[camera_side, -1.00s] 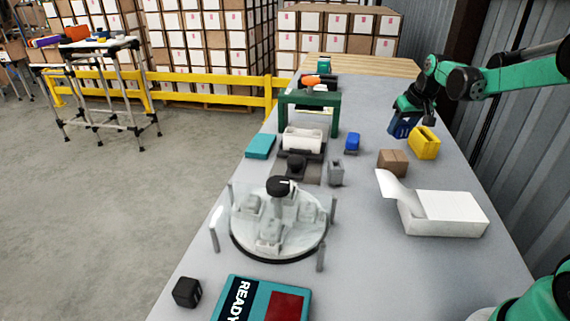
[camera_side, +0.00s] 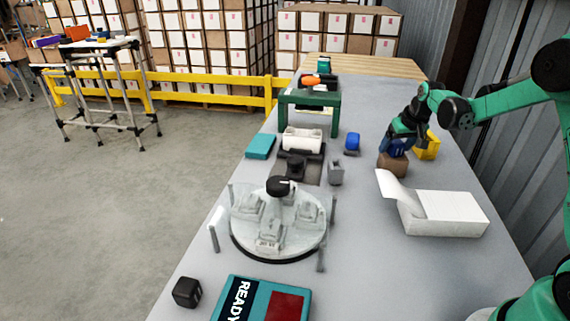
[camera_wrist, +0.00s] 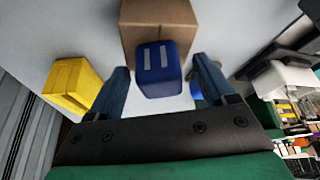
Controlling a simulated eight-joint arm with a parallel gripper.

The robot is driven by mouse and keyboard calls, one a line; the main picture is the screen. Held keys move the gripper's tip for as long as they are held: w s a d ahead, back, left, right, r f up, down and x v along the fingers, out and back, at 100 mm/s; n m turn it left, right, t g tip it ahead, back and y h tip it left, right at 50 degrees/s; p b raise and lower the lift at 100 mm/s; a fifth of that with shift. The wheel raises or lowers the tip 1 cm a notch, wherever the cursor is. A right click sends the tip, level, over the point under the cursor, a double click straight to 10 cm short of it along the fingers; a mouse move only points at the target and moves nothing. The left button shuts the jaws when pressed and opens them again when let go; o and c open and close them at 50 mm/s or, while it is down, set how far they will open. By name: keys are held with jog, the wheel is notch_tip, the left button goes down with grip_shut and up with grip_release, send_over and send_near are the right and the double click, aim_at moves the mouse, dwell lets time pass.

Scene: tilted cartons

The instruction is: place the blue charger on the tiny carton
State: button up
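The blue charger (camera_wrist: 160,84), with two pale prongs, is between my fingers in the wrist view. It overlaps the near part of the brown tiny carton (camera_wrist: 158,18). In the side view the charger (camera_side: 397,149) is at the top of the carton (camera_side: 392,167), partly hidden by my gripper; full contact is hard to tell. My gripper (camera_wrist: 161,68) has its two blue fingers on either side of the charger, with a visible gap on each side, so it looks open. In the side view my gripper (camera_side: 398,140) is right above the carton.
A yellow carton (camera_side: 427,146) stands just behind the tiny carton, left in the wrist view (camera_wrist: 72,84). A white open box (camera_side: 445,212) is in front. Another blue object (camera_side: 352,142) stands to the left. A round fixture (camera_side: 280,235) occupies the near left table.

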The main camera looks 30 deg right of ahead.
jog(key=shift+r, duration=0.15)
jog(key=v, duration=1.2)
jog(key=s+a+f+n+t+y, duration=0.1)
jog(key=s+a, duration=0.3)
jog(key=a, duration=0.6)
jog(key=s+a+f+n+t, duration=0.2)
jog(key=s+a, duration=0.3)
jog(key=a, duration=0.6)
jog(key=shift+a+n+y, duration=0.25)
jog(key=shift+n+y, duration=0.15)
jog(key=shift+n, duration=0.3)
